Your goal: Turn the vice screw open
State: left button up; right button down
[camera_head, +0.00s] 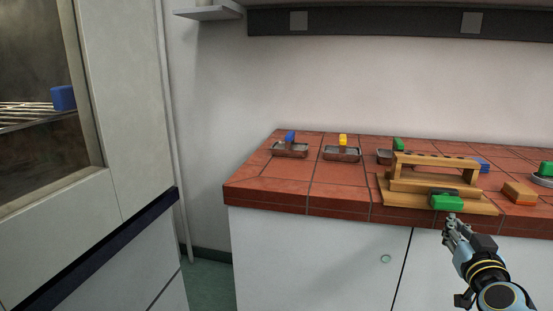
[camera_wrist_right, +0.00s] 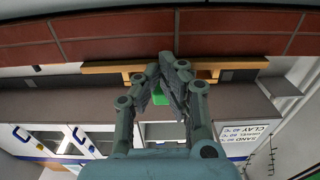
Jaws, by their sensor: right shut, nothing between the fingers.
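A wooden fixture, seemingly the vice (camera_head: 437,184), stands on the tiled bench in the head view. It has a flat base and a raised bar with holes along its top. A green block-like part, perhaps the screw handle (camera_head: 447,202), sits at its front. My right gripper (camera_head: 449,221) is shut and empty, just below and in front of the green part and apparently apart from it. In the right wrist view, the gripper's fingertips (camera_wrist_right: 172,62) are together; the green part (camera_wrist_right: 161,99) shows partly hidden behind the fingers, with wood (camera_wrist_right: 105,68) beyond. My left gripper is out of view.
Shallow trays with a blue piece (camera_head: 290,137) and a yellow piece (camera_head: 342,140) stand left of the fixture. A wooden block (camera_head: 519,193) lies to its right. The red tiled bench (camera_head: 285,192) has bare tiles at its front left. A cabinet (camera_head: 122,100) stands far left.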

jog(key=p+v, duration=0.2)
jog(key=v, duration=0.3)
jog(key=shift+s+a, duration=0.1)
jog(key=shift+s, duration=0.3)
